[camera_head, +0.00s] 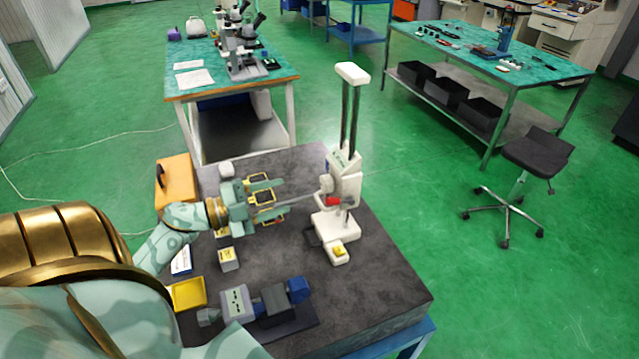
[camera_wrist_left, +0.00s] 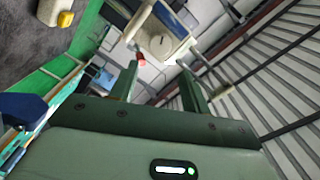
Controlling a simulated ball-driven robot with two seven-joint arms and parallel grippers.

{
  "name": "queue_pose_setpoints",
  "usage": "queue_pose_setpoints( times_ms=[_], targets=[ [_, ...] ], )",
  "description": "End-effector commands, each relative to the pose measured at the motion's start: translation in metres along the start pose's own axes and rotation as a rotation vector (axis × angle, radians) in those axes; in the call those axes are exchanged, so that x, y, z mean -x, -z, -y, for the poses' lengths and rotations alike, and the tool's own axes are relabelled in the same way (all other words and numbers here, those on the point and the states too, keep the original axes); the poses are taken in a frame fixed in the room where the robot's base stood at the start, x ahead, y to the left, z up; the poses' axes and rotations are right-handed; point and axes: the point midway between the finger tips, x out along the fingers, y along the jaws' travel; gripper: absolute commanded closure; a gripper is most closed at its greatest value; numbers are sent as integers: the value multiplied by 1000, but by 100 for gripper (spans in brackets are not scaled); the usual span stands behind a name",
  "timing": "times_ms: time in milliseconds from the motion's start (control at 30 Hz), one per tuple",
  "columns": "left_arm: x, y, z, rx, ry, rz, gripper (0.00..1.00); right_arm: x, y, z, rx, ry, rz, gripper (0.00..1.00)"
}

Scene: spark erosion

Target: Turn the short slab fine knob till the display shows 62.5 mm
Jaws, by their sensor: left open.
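The white height gauge (camera_head: 339,218) stands on the dark slab, with two dark columns and a white top. A round pale knob-like part (camera_head: 326,183) shows on its left side, with a red part (camera_head: 333,201) below. In the left wrist view a pale housing (camera_wrist_left: 163,37) with a small dark mark faces my gripper; I cannot tell which part is the short slab fine knob. My left gripper (camera_head: 282,196) is open and empty, its fingers pointing at the gauge from the left, apart from it. The display reading is not legible. My right gripper is not in view.
On the slab (camera_head: 375,300) are an orange case (camera_head: 174,180), a yellow tray (camera_head: 188,293), small blocks and a grey-blue vise (camera_head: 270,300). A yellow button (camera_head: 340,251) sits on the gauge's foot. The slab right of the gauge is clear.

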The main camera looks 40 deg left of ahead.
Motion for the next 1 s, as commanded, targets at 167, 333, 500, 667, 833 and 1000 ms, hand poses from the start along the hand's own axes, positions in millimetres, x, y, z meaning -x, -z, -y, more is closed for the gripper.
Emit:
queue_pose_setpoints(
  times_ms=[167, 333, 500, 667, 833, 1000],
  targets=[
    [-48, 1, 3, 0, 5, -2, 53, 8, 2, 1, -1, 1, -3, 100],
    [-83, 1, 2, 0, 2, -1, 53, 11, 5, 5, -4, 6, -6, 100],
    [-103, 0, 0, 1, 2, 1, 53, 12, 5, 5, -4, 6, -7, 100],
    [-108, 0, 0, -1, 0, 1, 53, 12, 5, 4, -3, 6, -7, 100],
    [-108, 0, 0, 0, 0, 1, 53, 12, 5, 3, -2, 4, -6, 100],
    [-108, 0, 0, 0, 0, 1, 85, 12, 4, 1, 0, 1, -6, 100]
  ],
)
